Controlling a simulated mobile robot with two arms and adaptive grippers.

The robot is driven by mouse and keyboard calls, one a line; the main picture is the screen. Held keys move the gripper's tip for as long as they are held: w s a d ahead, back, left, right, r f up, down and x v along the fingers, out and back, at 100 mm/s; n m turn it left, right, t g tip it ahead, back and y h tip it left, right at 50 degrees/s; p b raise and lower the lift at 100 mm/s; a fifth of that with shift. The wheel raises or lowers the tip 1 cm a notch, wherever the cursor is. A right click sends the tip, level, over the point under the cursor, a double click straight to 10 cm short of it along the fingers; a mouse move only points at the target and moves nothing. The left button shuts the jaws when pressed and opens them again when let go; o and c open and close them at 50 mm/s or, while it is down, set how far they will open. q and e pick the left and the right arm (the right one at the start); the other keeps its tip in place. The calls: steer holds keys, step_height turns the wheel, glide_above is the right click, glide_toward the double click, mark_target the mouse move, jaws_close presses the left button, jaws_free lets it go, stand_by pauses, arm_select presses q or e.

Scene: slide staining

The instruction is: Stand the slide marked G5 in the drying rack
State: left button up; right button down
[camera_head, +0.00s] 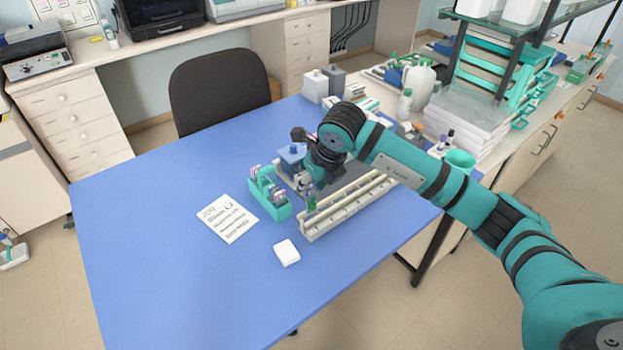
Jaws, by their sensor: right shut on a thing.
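My right gripper (311,186) points down over the left end of the long cream drying rack (340,219). It is shut on a small slide (311,202), which shows below the fingers with a greenish look. The marking on it is too small to read. I cannot tell whether the slide's lower edge touches the rack. A teal holder (281,213) with several slides or tubes stands just left of the rack. My left gripper is not in view.
A printed sheet (228,218) and a white square pad (286,252) lie on the blue table (150,230). A blue-topped container (292,156) stands behind the gripper. Bottles and boxes crowd the back right.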

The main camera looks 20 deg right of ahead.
mark_target(313, 201)
steer(key=f, duration=0.1)
steer(key=f+b, duration=0.1)
steer(key=f, duration=0.1)
steer(key=shift+w, duration=0.2)
steer(key=shift+f, duration=0.2)
steer(key=shift+f+b, duration=0.65)
steer(key=shift+f, duration=0.05)
steer(key=shift+f+b, duration=0.7)
steer(key=shift+f, duration=0.05)
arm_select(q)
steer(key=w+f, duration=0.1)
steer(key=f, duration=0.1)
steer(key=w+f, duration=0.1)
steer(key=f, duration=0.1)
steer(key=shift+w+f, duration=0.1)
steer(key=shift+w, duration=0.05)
arm_select(e)
steer(key=shift+f, duration=0.15)
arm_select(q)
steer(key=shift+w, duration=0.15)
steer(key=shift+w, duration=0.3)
arm_select(e)
steer(key=shift+f, duration=0.1)
